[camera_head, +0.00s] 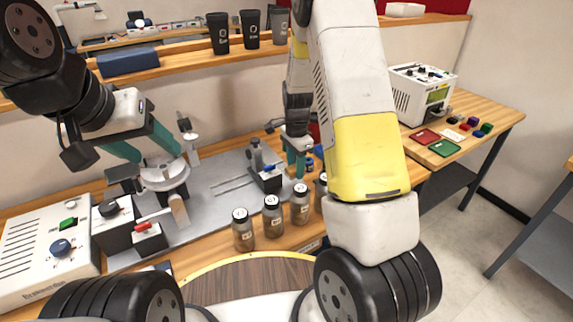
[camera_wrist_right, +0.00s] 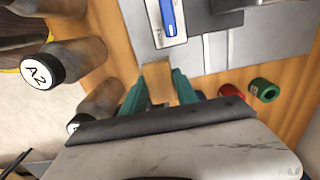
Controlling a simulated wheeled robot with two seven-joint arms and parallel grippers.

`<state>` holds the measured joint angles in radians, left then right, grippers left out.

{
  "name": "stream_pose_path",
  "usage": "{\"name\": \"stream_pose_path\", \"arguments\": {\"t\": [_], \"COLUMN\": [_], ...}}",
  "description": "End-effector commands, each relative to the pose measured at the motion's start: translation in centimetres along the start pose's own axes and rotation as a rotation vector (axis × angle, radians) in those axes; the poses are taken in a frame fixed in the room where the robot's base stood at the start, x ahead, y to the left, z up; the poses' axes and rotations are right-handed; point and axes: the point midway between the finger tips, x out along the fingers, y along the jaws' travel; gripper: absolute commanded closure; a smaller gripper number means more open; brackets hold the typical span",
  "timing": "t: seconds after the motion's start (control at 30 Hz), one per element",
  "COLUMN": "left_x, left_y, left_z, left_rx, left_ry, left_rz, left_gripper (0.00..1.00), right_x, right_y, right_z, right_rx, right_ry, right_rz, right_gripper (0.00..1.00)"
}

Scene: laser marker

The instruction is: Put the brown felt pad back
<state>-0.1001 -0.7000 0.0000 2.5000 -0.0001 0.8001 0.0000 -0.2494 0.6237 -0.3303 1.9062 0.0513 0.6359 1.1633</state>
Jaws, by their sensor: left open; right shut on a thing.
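In the head view the pad is hidden by the fingers and arm. My left gripper (camera_head: 160,157) is open and empty, its fingers on either side above a round metal fixture (camera_head: 164,177). The fingers look apart from the fixture.
Several lidded jars (camera_head: 272,215) stand along the front edge. A small grey device with a blue part (camera_head: 266,177) stands left of my right gripper; a blue-and-white part (camera_wrist_right: 168,22) shows near the pad. Green (camera_wrist_right: 264,90) and red (camera_wrist_right: 231,91) cylinders lie right of it.

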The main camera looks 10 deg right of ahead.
Motion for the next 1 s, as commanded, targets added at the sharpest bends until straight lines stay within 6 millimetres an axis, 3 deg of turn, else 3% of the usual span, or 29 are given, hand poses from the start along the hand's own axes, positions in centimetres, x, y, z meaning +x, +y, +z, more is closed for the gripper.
{"name": "stream_pose_path", "arguments": {"t": [0.4, 0.77, 0.8, 0.9, 1.0], "left_x": [0.0, 0.0, 0.0, 0.0, 0.0], "left_y": [0.0, 0.0, 0.0, 0.0, 0.0], "left_z": [0.0, 0.0, 0.0, 0.0, 0.0], "left_rx": [0.0, 0.0, 0.0, 0.0, 0.0], "left_ry": [0.0, 0.0, 0.0, 0.0, 0.0], "left_rz": [0.0, 0.0, 0.0, 0.0, 0.0], "left_gripper": [0.43, 0.43, 0.43, 0.43, 0.43], "right_x": [4.5, 5.0, 5.0, 5.0, 5.0], "right_y": [0.0, -0.1, -0.1, -0.1, -0.1], "right_z": [0.0, 0.0, 0.0, 0.0, 0.0], "right_rx": [-0.003, -0.004, -0.004, -0.004, -0.004], "right_ry": [0.0, 0.001, 0.001, 0.001, 0.001], "right_rz": [0.001, -0.002, -0.002, -0.002, -0.002], "right_gripper": [1.0, 1.0, 0.61, 0.43, 0.43]}}
